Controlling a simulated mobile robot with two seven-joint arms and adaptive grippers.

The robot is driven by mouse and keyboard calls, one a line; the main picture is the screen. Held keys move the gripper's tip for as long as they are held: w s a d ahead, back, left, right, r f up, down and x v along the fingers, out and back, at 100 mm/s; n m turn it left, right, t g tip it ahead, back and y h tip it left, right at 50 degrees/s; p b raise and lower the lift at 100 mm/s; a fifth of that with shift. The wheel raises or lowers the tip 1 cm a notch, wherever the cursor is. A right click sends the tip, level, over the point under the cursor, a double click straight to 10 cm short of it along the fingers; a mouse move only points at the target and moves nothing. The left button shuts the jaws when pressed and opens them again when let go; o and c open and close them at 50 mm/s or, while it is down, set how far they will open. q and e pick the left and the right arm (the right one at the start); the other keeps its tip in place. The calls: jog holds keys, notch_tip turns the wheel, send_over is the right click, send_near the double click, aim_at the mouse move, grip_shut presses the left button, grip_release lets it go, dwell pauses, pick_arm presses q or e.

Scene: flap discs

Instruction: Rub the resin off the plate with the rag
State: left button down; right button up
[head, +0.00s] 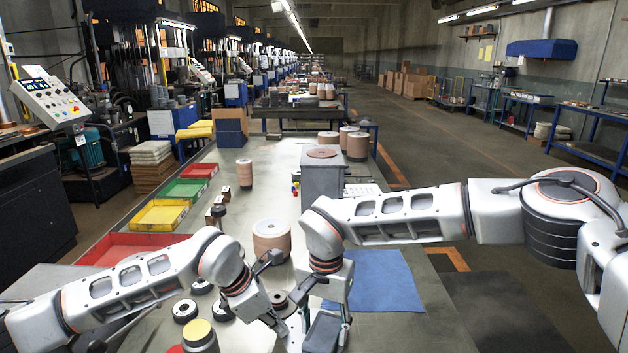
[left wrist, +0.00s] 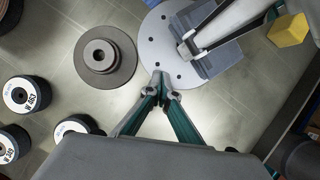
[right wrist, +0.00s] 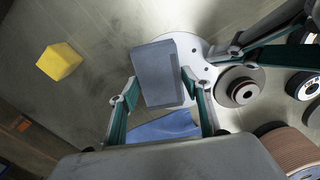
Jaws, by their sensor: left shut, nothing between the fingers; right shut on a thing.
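The plate (left wrist: 163,50) is a flat light-grey disc with several dark round spots near its rim. It lies on the bench, and part of it shows in the right wrist view (right wrist: 189,44). I cannot make out resin on it; part is covered.
A dark flanged disc (left wrist: 104,55) lies beside the plate, with several black wheels (left wrist: 25,95) nearby. A yellow block (right wrist: 59,61) is on the other side. A blue mat (head: 385,282) lies beyond the right gripper. A brown stack (head: 271,240) stands further back.

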jog(key=shift+w+f, duration=0.1)
jog(key=shift+w, duration=1.05)
jog(key=shift+w+d, duration=0.1)
jog(key=shift+w, duration=1.6)
jog(key=shift+s+f, duration=0.1)
jog(key=shift+s, duration=3.6)
jog(key=shift+w+r, duration=0.2)
jog(key=shift+w, duration=1.75)
jog(key=shift+w+f, duration=0.1)
jog(key=shift+w, duration=1.7)
jog(key=shift+r, duration=3.5)
